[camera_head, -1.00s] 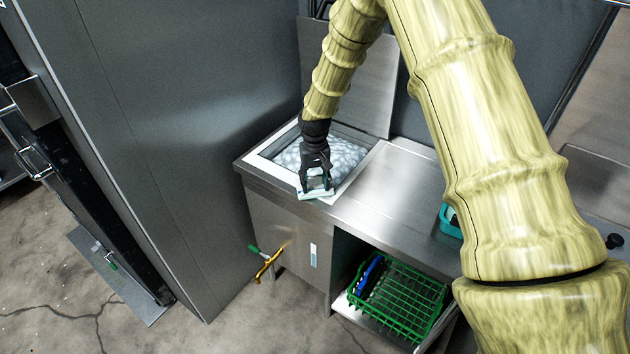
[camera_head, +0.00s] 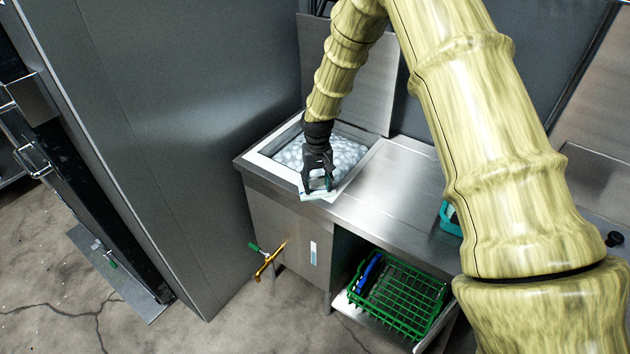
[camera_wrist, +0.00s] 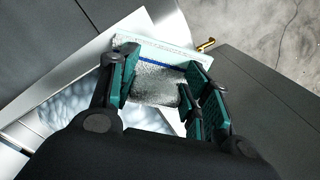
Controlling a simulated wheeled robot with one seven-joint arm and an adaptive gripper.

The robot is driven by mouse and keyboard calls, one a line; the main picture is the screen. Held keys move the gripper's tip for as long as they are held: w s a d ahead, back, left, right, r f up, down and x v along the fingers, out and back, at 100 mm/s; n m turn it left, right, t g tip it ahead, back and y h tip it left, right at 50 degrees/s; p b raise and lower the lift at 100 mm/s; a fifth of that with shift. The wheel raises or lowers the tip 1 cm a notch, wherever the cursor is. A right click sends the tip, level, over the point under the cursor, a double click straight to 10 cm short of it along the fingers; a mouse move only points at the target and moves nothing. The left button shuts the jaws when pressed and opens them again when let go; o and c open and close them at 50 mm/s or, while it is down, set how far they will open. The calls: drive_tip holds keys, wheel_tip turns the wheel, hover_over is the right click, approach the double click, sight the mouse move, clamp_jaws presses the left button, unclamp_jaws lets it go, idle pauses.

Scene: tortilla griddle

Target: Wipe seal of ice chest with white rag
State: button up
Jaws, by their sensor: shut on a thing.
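The ice chest (camera_head: 262,164) is set into the left end of a steel counter, its lid raised against the wall and pale ice (camera_head: 345,153) inside. A light seal runs around the opening. My gripper (camera_head: 318,186) is over the front right part of the rim. It is shut on the white rag (camera_head: 318,196), which lies flat at the front edge of the opening. In the wrist view, my gripper (camera_wrist: 160,85) has its teal-padded fingers on either side of a grey bunched part of the rag, and a pale flat part with a blue stripe (camera_wrist: 150,50) spreads beyond.
The steel counter top (camera_head: 390,190) right of the chest is clear. A teal container (camera_head: 450,220) stands farther right. A green crate (camera_head: 400,300) sits on the shelf below. A brass tap (camera_head: 268,262) juts from the front left. A tall grey panel (camera_head: 170,150) stands close on the left.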

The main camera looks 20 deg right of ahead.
sight(328, 198)
drive_tip(key=shift+s+d+f+p, duration=0.1)
drive_tip(key=shift+s+d+p, duration=0.05)
drive_tip(key=shift+s+d, duration=0.65)
drive_tip(key=shift+s+d+f+p, duration=0.15)
drive_tip(key=shift+s+d, duration=0.3)
drive_tip(key=shift+s, duration=0.55)
drive_tip(key=o, duration=1.1)
drive_tip(key=shift+c, duration=0.2)
drive_tip(key=shift+c, duration=0.2)
drive_tip(key=shift+r, duration=0.1)
drive_tip(key=c, duration=1.3)
drive_tip(key=shift+o, duration=0.2)
drive_tip(key=shift+w+r+p, duration=0.2)
drive_tip(key=shift+r+p, duration=0.45)
drive_tip(key=shift+r, duration=0.3)
drive_tip(key=shift+r+p, duration=0.85)
drive_tip(key=shift+r, duration=0.75)
